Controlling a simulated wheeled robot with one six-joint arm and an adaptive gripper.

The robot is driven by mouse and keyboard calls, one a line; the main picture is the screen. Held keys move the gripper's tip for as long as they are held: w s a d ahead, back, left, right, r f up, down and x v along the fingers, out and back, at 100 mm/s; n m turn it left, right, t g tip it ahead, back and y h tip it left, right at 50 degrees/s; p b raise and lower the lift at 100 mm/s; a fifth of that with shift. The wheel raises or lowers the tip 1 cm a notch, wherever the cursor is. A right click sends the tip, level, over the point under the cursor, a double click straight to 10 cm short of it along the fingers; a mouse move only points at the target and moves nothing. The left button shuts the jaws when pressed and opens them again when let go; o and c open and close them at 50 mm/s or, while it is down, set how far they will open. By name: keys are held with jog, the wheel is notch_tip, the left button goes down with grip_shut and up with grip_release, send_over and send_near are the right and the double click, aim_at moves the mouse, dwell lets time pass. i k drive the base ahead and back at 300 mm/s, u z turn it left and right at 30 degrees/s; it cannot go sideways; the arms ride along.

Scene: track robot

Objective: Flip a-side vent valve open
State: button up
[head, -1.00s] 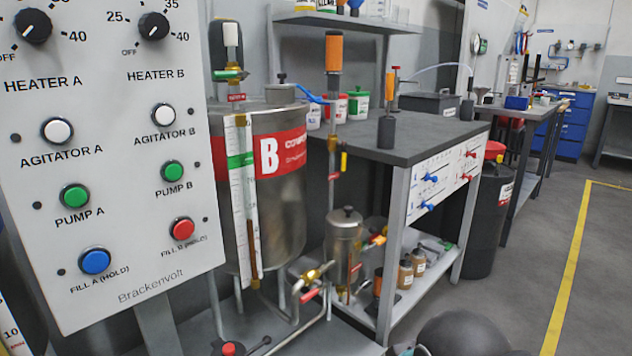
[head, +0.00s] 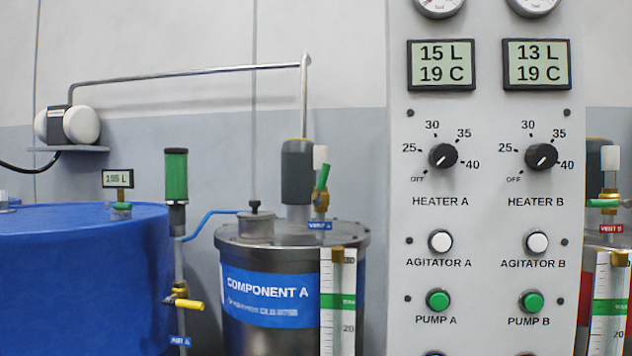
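The a-side vent valve (head: 320,200) stands on top of the steel Component A tank (head: 230,240), in the middle of the head view. It has a brass body and a green lever (head: 323,177) that points up, leaning slightly right. A blue "VENT A" tag (head: 320,226) sits below it. A white cylinder (head: 320,157) shows behind the lever. My gripper is not in view.
A grey control panel (head: 487,225) stands close to the right of the valve. A blue drum (head: 80,270) and the yellow-handled Air A valve (head: 188,304) are to the left. The Vent B valve (head: 607,203), partly hidden by the panel, has its green lever level.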

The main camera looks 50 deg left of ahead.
aim_at(325, 168)
jog(key=u, duration=3.05)
jog(key=i, duration=0.15)
jog(key=z, duration=0.5)
